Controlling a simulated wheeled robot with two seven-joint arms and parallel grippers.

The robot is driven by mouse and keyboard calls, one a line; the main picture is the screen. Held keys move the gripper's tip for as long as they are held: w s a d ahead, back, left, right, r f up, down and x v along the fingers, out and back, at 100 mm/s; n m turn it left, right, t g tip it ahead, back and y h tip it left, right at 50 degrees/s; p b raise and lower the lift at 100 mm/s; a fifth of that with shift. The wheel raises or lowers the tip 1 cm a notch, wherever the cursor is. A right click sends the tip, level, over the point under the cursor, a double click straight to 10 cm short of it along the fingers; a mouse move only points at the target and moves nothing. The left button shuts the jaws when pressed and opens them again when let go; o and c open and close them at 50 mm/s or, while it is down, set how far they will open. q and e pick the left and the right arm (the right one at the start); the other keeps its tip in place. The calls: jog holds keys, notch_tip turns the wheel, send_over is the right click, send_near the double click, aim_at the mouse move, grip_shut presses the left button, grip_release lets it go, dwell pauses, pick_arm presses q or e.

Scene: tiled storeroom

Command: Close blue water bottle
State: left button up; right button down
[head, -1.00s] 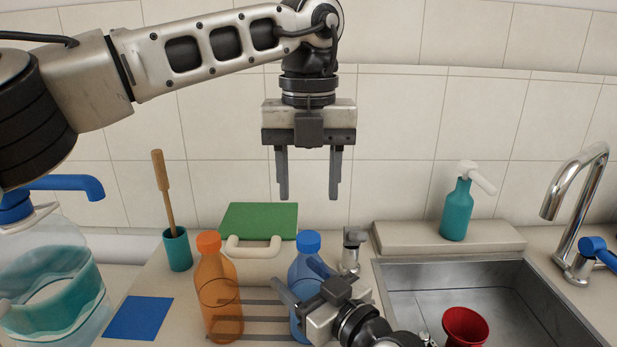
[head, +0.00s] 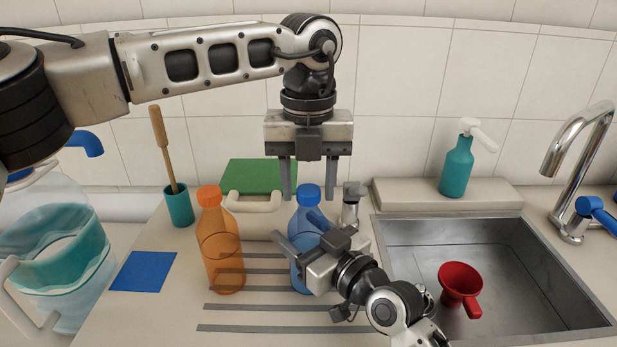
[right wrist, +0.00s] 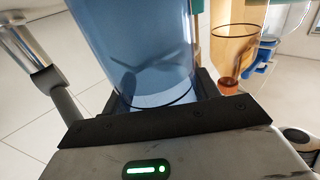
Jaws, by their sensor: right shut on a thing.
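The blue water bottle (head: 303,215) stands upright on the counter with a blue cap (head: 308,194) at its top. I cannot tell if the cap is tight. My right gripper (head: 298,251) is shut on the bottle's body; its fingers flank the blue plastic (right wrist: 150,55) in the right wrist view. My left gripper (head: 308,180) hangs above and points down, its two fingers apart and empty. In the picture its fingertips are level with the cap, one on each side; I cannot tell if they touch it.
An orange bottle (head: 219,255) stands left of the blue one. A metal sink (head: 530,280) holding a red funnel (head: 461,282) lies at right. A green-lidded box (head: 253,178), a teal cup (head: 180,206) and a large jug (head: 60,250) stand behind and left.

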pick_arm(q)
jog(key=c, duration=0.8)
jog(key=m, duration=1.4)
jog(key=shift+m, duration=0.3)
jog(key=o, duration=1.2)
notch_tip(320, 180, up, 12)
